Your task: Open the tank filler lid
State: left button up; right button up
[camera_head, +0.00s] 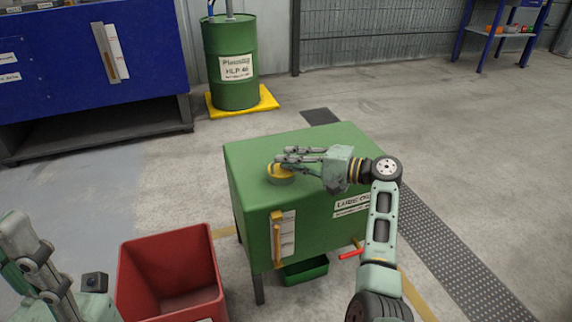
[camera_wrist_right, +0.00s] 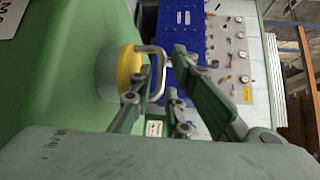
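The green tank (camera_head: 245,165) stands in the middle of the head view. Its yellow filler lid (camera_head: 280,174) sits flat on the tank top. In the right wrist view the lid (camera_wrist_right: 128,68) carries a grey metal loop handle (camera_wrist_right: 160,72). My right gripper (camera_head: 284,158) reaches in from the right at the lid, its fingers partly covering it. In the wrist view its fingers are spread, with the handle in the gap between them; contact cannot be told. My left gripper (camera_head: 40,265) is at the lower left, away from the tank, and its fingers' opening is unclear.
A red open bin (camera_head: 170,262) stands left of the tank. A green tray (camera_head: 304,271) and a red-handled valve (camera_head: 351,254) are low at its front. A green drum (camera_head: 232,80) on a yellow base and a blue cabinet (camera_head: 60,60) stand behind. Floor right is clear.

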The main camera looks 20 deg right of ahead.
jog(key=shift+w+a+f, duration=0.1)
jog(key=shift+w+a, duration=0.35)
jog(key=shift+a, duration=0.1)
grip_shut()
